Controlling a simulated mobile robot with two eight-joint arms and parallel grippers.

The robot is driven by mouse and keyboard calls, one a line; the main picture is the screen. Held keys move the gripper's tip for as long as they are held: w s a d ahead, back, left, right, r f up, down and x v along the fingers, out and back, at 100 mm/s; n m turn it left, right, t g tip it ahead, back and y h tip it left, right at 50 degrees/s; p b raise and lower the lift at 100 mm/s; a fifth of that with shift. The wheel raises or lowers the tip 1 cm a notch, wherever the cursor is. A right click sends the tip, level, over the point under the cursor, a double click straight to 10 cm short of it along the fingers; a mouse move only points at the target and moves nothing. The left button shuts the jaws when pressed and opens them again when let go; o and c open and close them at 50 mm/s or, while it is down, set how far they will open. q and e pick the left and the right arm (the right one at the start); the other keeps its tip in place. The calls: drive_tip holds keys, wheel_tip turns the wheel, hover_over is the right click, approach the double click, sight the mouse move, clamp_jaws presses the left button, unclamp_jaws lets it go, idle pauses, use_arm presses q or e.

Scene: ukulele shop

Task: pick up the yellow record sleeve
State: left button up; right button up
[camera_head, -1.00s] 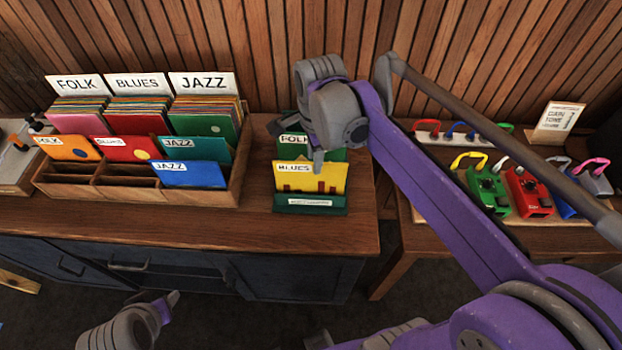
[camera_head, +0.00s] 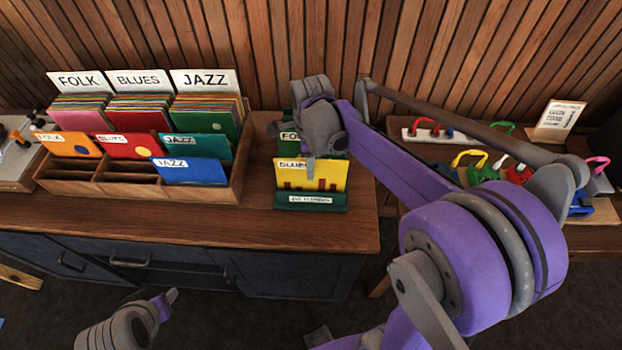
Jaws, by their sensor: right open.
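The yellow record sleeve (camera_head: 311,184), labelled BLUES, stands upright in a small dark green stand (camera_head: 311,204) on the wooden counter. A green FOLK sleeve (camera_head: 291,137) stands behind it. My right gripper (camera_head: 299,152) is open above the yellow sleeve's top edge. One finger hangs in front of the top edge and covers part of the label. The other finger is mostly hidden, and I cannot tell whether either touches the sleeve. My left gripper (camera_head: 166,306) is low at the bottom left, away from the sleeve, and its jaw opening is unclear.
A wooden record rack (camera_head: 215,193) with FOLK, BLUES and JAZZ sections stands to the left of the stand. Its front holds orange, red, teal and blue sleeves. Counter in front is clear.

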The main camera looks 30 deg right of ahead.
drive_tip(key=shift+f, duration=0.7)
clamp_jaws()
drive_tip(key=shift+r, duration=0.1)
